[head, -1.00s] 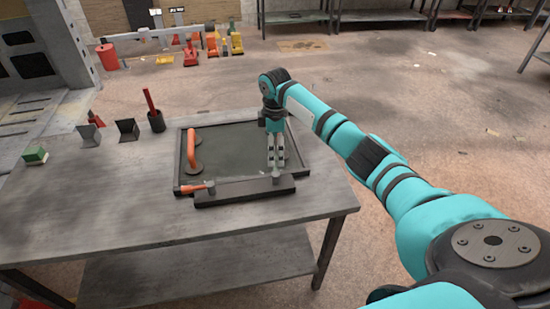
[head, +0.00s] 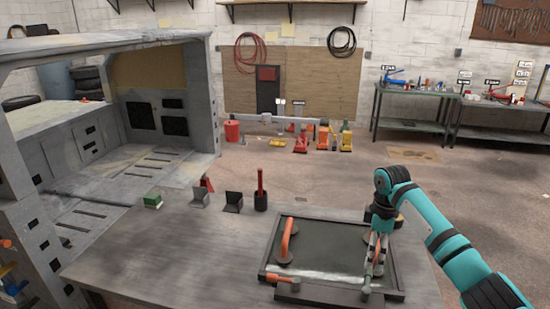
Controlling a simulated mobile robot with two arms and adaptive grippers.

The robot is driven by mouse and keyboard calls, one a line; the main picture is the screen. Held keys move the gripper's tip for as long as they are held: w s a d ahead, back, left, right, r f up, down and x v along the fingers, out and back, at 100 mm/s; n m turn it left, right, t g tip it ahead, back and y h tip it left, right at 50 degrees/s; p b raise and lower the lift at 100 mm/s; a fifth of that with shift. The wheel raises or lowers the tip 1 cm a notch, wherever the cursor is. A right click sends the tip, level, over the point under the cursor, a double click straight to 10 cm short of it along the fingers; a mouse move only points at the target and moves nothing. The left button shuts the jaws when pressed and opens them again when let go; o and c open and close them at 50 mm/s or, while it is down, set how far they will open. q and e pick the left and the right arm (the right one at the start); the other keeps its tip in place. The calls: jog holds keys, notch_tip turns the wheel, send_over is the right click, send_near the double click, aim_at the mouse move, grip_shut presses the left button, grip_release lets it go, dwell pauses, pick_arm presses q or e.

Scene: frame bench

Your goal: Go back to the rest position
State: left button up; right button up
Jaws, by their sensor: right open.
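My right gripper (head: 376,250) is over the right part of a dark framed tray (head: 273,256) on the grey bench, pointing down. Its fingers are apart, and I cannot tell whether they touch anything there. An orange handle (head: 289,238) stands on the dark panel (head: 325,250) in the left part of the tray. Another orange-handled tool (head: 281,277) lies at the front edge of the tray. My left gripper is not in view.
The grey bench (head: 200,255) is bare left of the tray. A large grey metal frame (head: 205,100) stands at left.

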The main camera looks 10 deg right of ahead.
jog(key=s+a+f+m+t, duration=0.1)
jog(key=s+a+f+m, duration=0.1)
jog(key=s+a+f, duration=1.35)
jog(key=s+r+m+t, duration=0.3)
jog(key=s+m, duration=0.5)
jog(key=s, duration=1.1)
notch_tip(320, 180, down, 29)
jog(key=s+g+b, duration=0.2)
jog(key=s+d+f+g+b, duration=0.1)
jog(key=s+d+f, duration=0.1)
jog(key=s+f, duration=1.4)
jog(key=shift+s+f+n+b, duration=0.2)
jog(key=shift+f+n+b, duration=0.1)
jog(key=shift+f+b, duration=0.1)
